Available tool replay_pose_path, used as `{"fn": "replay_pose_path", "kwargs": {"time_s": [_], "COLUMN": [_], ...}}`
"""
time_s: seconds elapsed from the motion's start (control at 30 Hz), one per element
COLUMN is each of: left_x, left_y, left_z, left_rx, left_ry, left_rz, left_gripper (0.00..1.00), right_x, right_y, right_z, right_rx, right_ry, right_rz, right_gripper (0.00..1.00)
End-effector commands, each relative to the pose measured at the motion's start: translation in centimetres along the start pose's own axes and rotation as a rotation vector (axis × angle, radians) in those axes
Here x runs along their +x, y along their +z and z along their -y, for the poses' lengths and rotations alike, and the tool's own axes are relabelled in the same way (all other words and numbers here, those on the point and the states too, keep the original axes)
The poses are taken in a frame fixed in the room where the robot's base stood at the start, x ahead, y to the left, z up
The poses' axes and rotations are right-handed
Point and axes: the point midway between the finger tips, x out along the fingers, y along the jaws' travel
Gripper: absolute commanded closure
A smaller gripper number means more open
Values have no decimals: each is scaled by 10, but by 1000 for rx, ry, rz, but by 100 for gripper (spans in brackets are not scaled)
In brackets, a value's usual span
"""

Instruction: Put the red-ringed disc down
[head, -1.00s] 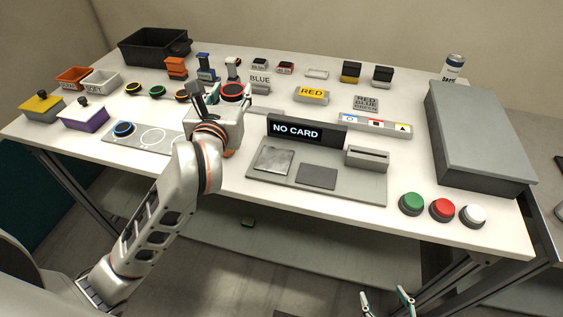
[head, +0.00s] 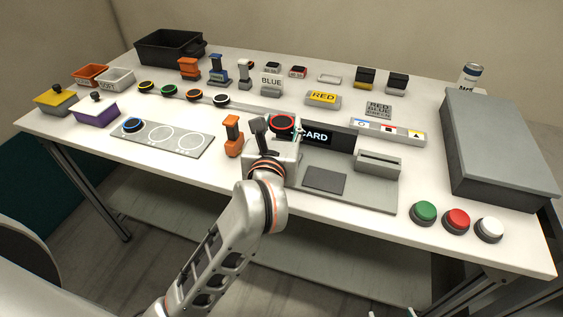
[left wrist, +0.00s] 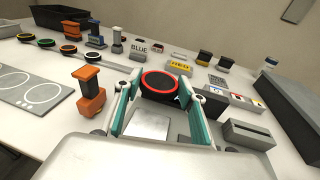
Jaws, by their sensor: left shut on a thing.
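The red-ringed disc (head: 282,124) is black with a red rim. My left gripper (head: 276,137) is shut on it and holds it in front of the black display. In the left wrist view the disc (left wrist: 160,86) sits between the two teal fingers (left wrist: 160,98), above the grey card station. The grey strip with printed circles (head: 176,146) lies to the left. A blue-ringed disc (head: 133,124) sits on its left circle; the other two circles are bare. Only the tips of my right gripper (head: 390,313) show at the bottom edge, spread apart.
An orange-handled block (head: 233,137) stands left of my left gripper. The card station (head: 347,191) with its slot block (head: 378,163) is under and right of it. Other ringed discs (head: 194,96) stand in a row behind. Green, red and white buttons (head: 457,221) are at the right front.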

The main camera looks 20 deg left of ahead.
Motion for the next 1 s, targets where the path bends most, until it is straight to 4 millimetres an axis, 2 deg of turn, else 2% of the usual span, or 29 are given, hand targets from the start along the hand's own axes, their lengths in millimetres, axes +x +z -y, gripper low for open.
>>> {"fn": "replay_pose_path", "kwargs": {"time_s": [0.03, 0.1, 0.23, 0.47, 0.7, 1.0], "left_x": [2, 5, 8, 11, 16, 16], "left_y": [-17, -33, -54, -71, -104, -107], "left_z": [0, 0, 0, 0, 0, 0], "left_rx": [5, 4, 3, 1, 2, -1], "left_ry": [1, 0, 0, 1, 1, 0], "left_rz": [-5, -5, -3, -1, -1, 1], "left_gripper": [81, 81, 81, 81, 81, 81], "right_x": [3, 4, 6, 8, 11, 11], "right_y": [6, 11, 18, 20, 25, 25], "right_z": [1, 2, 3, 3, 4, 4], "right_rx": [0, 1, 1, 2, 3, 3], "right_ry": [-1, -2, -3, -3, -3, -3], "right_rz": [5, 9, 15, 16, 14, 15], "right_gripper": [38, 38, 38, 38, 38, 38]}}
